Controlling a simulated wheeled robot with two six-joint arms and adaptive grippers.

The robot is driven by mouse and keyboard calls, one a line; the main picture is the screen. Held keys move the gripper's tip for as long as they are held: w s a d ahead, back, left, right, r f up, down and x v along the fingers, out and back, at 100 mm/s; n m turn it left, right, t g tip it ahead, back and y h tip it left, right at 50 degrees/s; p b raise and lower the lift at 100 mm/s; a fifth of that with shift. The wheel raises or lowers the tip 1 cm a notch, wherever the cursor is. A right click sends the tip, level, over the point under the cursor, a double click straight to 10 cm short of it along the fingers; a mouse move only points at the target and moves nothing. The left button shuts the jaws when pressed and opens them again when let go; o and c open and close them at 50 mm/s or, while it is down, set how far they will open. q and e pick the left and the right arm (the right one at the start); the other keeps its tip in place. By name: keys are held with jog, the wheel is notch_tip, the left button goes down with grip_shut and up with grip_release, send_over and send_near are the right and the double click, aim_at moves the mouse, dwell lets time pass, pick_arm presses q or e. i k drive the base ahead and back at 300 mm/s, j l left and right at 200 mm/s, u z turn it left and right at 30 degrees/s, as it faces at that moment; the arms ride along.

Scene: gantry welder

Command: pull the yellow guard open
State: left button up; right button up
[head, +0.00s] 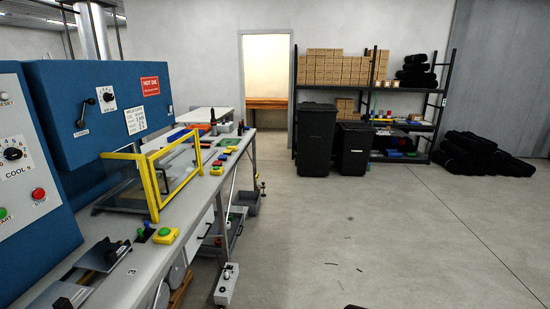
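The yellow guard (153,189) stands upright on the grey workbench, in front of the blue welding machine (105,88). It is a yellow frame with clear panels, with one side toward the aisle and one side toward me. Neither of my grippers can be made out in the head view, and nothing is seen touching the guard.
A yellow-and-green button box (165,236) sits on the bench (134,277) just before the guard. A blue control cabinet (25,180) stands at near left. Two black bins (316,139) and a shelf stand at the back. The floor (400,235) right of the bench is mostly clear.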

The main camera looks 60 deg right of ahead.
aim_at(160, 205)
jog(key=z, duration=1.1)
jog(key=u, duration=0.45)
jog(key=i+l+u, duration=0.2)
jog(key=u, duration=0.2)
jog(key=i+l+u, duration=0.2)
jog(key=l+u, duration=0.2)
jog(key=i+l+u, duration=0.1)
jog(key=l+u, duration=0.35)
